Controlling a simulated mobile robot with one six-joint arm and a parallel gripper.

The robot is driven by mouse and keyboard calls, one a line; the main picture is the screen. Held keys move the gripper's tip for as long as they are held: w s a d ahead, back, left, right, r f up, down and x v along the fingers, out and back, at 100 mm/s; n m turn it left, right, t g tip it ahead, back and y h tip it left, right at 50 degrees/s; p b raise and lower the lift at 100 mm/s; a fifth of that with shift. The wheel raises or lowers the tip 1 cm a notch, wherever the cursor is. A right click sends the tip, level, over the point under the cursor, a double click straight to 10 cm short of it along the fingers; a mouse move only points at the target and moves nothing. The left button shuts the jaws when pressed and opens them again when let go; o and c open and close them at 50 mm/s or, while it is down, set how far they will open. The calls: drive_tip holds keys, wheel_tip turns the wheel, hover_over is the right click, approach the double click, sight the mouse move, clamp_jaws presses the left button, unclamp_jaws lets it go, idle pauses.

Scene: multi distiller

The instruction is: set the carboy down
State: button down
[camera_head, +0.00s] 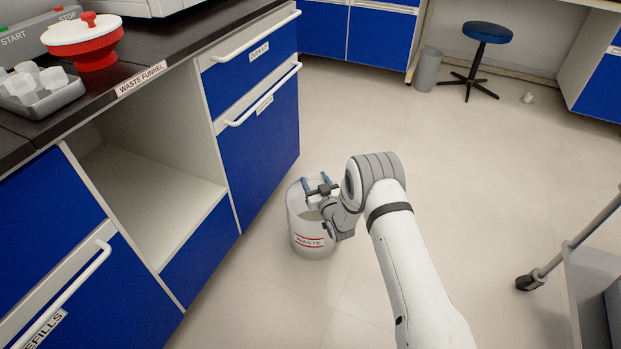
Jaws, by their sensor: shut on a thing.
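The carboy (306,236) is a pale translucent container with a red-lined WASTE label on its front. It looks upright, low down beside the blue cabinet front. I cannot tell for sure whether its base touches the floor. My gripper (316,184) is at the top of the carboy, with its two bluish fingers at the rim, shut on it. My wrist hides the right side of the carboy's top.
An open cabinet bay (150,195) lies left of the carboy, under the WASTE FUNNEL label (141,80) and a red-and-white funnel (84,40). A grey cart (590,290) stands at the right. A stool (487,33) and grey bin (428,70) stand far back. Floor around the carboy is clear.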

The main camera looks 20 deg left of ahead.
drive_tip(key=c, duration=0.9)
unclamp_jaws()
drive_tip(key=o, duration=0.4)
drive_tip(key=shift+o, duration=0.2)
drive_tip(key=shift+r, duration=0.1)
